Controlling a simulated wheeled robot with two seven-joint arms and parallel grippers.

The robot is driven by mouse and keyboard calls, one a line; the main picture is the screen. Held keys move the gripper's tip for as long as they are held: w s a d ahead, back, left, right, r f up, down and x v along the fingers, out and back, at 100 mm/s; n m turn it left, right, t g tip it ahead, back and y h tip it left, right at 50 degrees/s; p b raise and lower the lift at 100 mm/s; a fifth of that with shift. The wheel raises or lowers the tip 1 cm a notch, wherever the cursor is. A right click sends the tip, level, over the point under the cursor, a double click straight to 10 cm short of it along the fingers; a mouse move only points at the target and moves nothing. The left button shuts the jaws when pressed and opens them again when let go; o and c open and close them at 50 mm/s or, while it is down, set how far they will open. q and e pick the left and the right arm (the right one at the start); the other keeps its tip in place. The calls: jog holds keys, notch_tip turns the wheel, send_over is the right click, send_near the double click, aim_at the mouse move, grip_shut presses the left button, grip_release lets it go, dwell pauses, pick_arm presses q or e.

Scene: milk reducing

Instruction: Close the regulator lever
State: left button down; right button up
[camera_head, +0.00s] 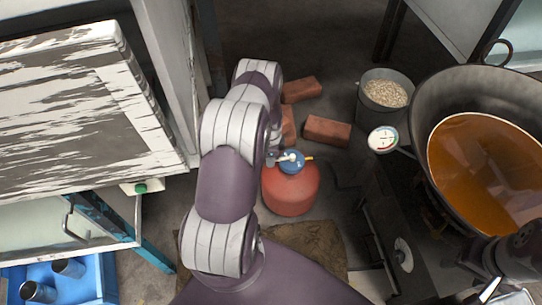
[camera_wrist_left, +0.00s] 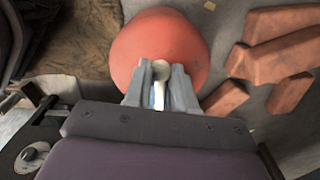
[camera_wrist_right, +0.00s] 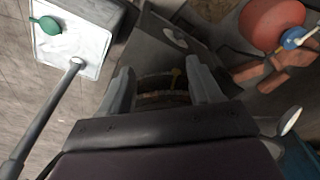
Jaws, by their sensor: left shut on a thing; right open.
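The red gas cylinder (camera_head: 290,190) stands on the floor with the blue regulator (camera_head: 292,166) on top. The cylinder also shows in the right wrist view (camera_wrist_right: 268,22), with the regulator (camera_wrist_right: 293,38). My left gripper (camera_head: 278,157) is at the regulator's left side. In the left wrist view its fingers (camera_wrist_left: 160,88) are closed on a small pale part over the red cylinder, which appears to be the regulator lever; the fingers hide most of it. My right gripper (camera_wrist_right: 162,88) is open and empty, away from the cylinder.
Several bricks (camera_head: 327,131) and a bucket (camera_head: 386,95) lie behind the cylinder. A worn wooden cabinet (camera_head: 70,110) and blue crate (camera_head: 92,285) are at the left.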

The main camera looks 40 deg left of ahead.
pick_arm(q)
jog(key=c, duration=0.9)
grip_release()
jog(key=shift+w, duration=0.15)
notch_tip(320, 180, up, 13)
jog(key=p, duration=0.5)
jog(key=shift+d, duration=0.1)
